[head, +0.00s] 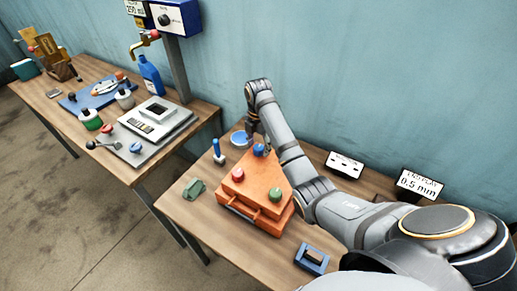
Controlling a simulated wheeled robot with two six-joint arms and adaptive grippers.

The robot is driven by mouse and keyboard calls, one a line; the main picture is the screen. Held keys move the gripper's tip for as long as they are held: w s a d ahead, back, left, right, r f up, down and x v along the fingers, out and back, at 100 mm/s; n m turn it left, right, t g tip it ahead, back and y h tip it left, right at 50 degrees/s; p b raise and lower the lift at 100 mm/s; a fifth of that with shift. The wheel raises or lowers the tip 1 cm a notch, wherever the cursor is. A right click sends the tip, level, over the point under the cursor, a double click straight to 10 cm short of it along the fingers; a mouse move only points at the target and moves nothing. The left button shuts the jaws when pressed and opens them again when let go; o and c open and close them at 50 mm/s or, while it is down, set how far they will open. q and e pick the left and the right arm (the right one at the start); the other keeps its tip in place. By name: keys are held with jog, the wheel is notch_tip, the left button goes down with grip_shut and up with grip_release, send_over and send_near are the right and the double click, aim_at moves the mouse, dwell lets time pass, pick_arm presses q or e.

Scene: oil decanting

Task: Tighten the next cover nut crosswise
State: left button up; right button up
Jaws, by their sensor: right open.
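An orange housing with a flat cover (255,177) stands on the right-hand wooden table. Coloured knobs that look like the cover nuts sit at its corners: a red one (237,175) at the left, a green one (275,194) at the front right, and a blue one (259,150) at the back. The far right corner is hidden by my right arm. My right gripper (251,138) points down behind the housing, between the blue knob and a blue round dish (238,138). It is open; I cannot tell if it touches either. My left gripper is out of view.
A blue-handled tool (217,149) stands left of the housing, with a green part (195,189) nearby. A blue frame (312,259) lies front right. Two signs (419,185) stand at the wall. A second table with a scale (152,124) and bottle (150,75) is at left.

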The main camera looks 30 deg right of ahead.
jog(key=shift+c, duration=1)
jog(key=c, duration=1)
jog(key=shift+r+m+p, duration=0.15)
jog(key=shift+m+p, duration=0.15)
jog(key=shift+p, duration=0.35)
jog(key=m+p, duration=0.6)
jog(key=p, duration=0.2)
jog(key=shift+r+p, duration=0.1)
jog(key=shift+p, duration=0.2)
jog(key=shift+m+p, duration=0.55)
jog(key=shift+m, duration=0.55)
jog(key=m, duration=0.2)
jog(key=shift+f+m+p, duration=0.25)
jog(key=shift+m+p, duration=0.05)
jog(key=shift+p, duration=0.05)
jog(key=m, duration=0.3)
jog(key=shift+m, duration=0.4)
jog(key=m, duration=0.4)
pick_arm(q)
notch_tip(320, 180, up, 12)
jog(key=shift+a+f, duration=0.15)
pick_arm(e)
jog(key=m, duration=0.4)
jog(key=shift+f, duration=0.1)
jog(key=shift+m, duration=0.5)
